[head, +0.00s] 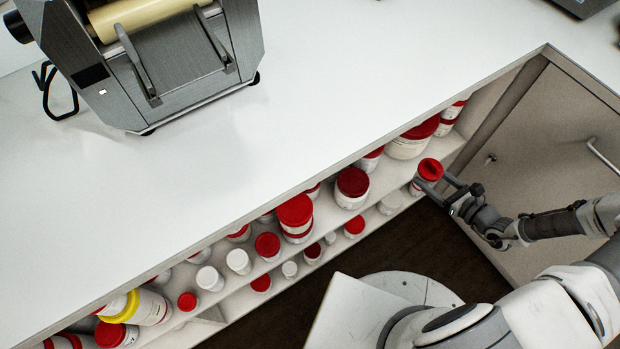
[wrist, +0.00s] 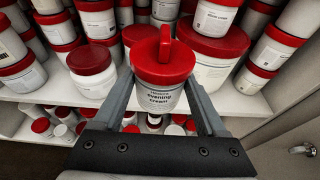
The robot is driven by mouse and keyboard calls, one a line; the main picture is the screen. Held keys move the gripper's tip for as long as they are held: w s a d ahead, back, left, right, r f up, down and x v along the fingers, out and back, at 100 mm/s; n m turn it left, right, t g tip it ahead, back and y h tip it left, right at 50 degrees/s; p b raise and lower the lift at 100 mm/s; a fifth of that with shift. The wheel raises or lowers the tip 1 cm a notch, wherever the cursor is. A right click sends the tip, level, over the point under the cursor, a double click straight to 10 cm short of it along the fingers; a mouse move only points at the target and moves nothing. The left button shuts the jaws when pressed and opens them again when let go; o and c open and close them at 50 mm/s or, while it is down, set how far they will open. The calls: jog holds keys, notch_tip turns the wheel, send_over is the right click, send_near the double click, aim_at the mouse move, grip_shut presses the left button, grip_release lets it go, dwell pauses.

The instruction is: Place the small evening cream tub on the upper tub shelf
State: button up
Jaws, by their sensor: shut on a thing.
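The small evening cream tub (wrist: 160,95) is white with a red lid that has an upright red grip, and its label reads "evening cream". My gripper (wrist: 163,100) is shut on it, one finger on each side. The tub is upright and shows in front of the shelf in the wrist view. In the head view the tub (head: 427,176) is at the right end of the shelves, with my gripper (head: 436,184) at its right. The upper tub shelf (wrist: 247,104) holds several red-lidded tubs behind the held one. Whether the tub touches the shelf I cannot tell.
A large red-lidded tub (wrist: 212,52) stands right behind the held tub, and another tub (wrist: 91,70) stands to its left. A lower shelf (wrist: 55,137) holds more small tubs. A cabinet door (head: 550,150) is at the right. The white counter (head: 300,90) overhangs the shelves.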

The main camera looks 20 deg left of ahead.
jog(key=shift+w+a+f, duration=0.2)
jog(key=shift+a+f, duration=0.05)
jog(key=shift+f, duration=0.3)
jog(key=w+a+f+b, duration=0.1)
jog(key=w+a+f, duration=0.1)
jog(key=a, duration=0.1)
jog(key=w+a+f+b, duration=0.1)
jog(key=w+a+f, duration=0.1)
jog(key=w+a+f+b, duration=0.1)
jog(key=w+a+f, duration=0.1)
jog(key=w+a, duration=0.1)
jog(key=shift+a+f, duration=0.35)
jog(key=shift+f, duration=0.05)
jog(key=shift+f+b, duration=0.75)
jog(key=shift+f, duration=1.25)
jog(key=shift+f, duration=0.1)
jog(key=shift+f+b, duration=0.15)
jog(key=shift+b, duration=0.15)
jog(key=o, duration=1.3)
jog(key=shift+r, duration=0.2)
